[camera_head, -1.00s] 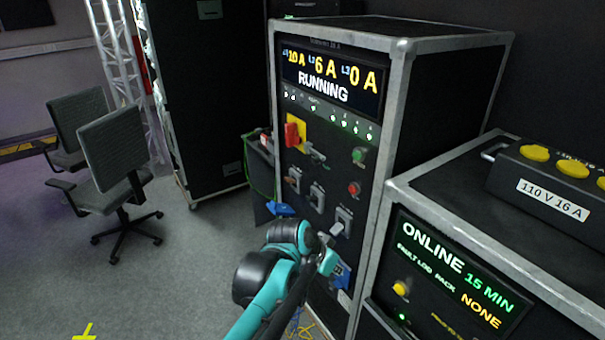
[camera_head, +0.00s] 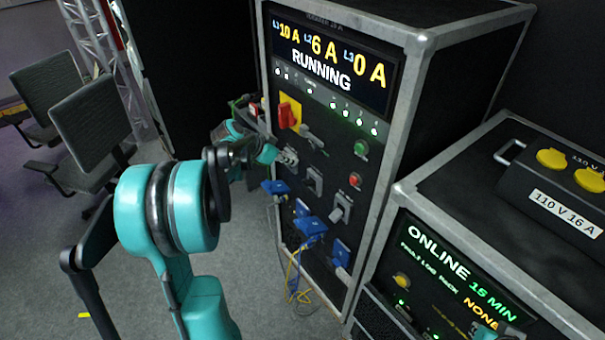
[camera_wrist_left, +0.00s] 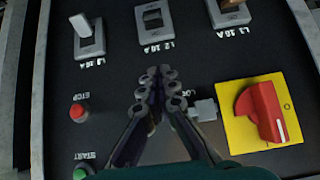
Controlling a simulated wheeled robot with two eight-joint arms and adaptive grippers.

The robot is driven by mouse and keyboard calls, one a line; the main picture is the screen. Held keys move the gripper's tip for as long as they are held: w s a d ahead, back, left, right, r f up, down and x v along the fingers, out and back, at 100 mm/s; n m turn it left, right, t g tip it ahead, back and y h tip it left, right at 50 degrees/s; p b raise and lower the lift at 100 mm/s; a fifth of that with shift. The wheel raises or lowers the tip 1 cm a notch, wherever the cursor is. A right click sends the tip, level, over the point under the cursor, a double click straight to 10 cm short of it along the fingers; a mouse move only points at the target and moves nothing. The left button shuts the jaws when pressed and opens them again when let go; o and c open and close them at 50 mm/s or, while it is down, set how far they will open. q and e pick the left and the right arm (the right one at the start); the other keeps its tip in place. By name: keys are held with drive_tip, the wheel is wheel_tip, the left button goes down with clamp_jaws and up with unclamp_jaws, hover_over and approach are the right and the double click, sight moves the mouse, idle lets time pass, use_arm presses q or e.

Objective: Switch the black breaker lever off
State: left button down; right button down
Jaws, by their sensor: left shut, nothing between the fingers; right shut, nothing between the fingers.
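The breaker row sits on the upright black panel. The L2 breaker (camera_wrist_left: 152,15) has the darkest lever in the left wrist view; it also shows in the head view (camera_head: 315,180). The L3 breaker (camera_wrist_left: 84,35) has a pale lever, and the L1 breaker (camera_wrist_left: 229,8) is cut by the frame edge. My left gripper (camera_wrist_left: 158,76) is shut and empty, its tips over the panel just short of the L2 breaker in the picture; contact cannot be told. In the head view my left gripper (camera_head: 280,153) is beside L1. My right gripper (camera_head: 500,328) barely shows at the lower right edge.
A red rotary switch (camera_wrist_left: 262,112) on a yellow plate sits beside the fingers. The red stop button (camera_wrist_left: 79,111) is on the other side. Blue plugs (camera_head: 312,226) and cables hang below. A lower case (camera_head: 450,270) stands at right.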

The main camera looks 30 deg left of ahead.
use_arm(q)
drive_tip(key=b, duration=0.3)
hover_over(306, 181)
wheel_tip(306, 181, down, 7)
drive_tip(key=shift+d+r, duration=0.1)
drive_tip(key=shift+r, duration=0.1)
drive_tip(key=f, duration=0.3)
drive_tip(key=shift+s+b, duration=0.3)
drive_tip(key=shift+s, duration=0.1)
drive_tip(key=shift+s+a+f, duration=0.25)
drive_tip(key=shift+s+f, duration=0.05)
drive_tip(key=shift+f, duration=0.15)
drive_tip(key=shift+w+f, duration=0.1)
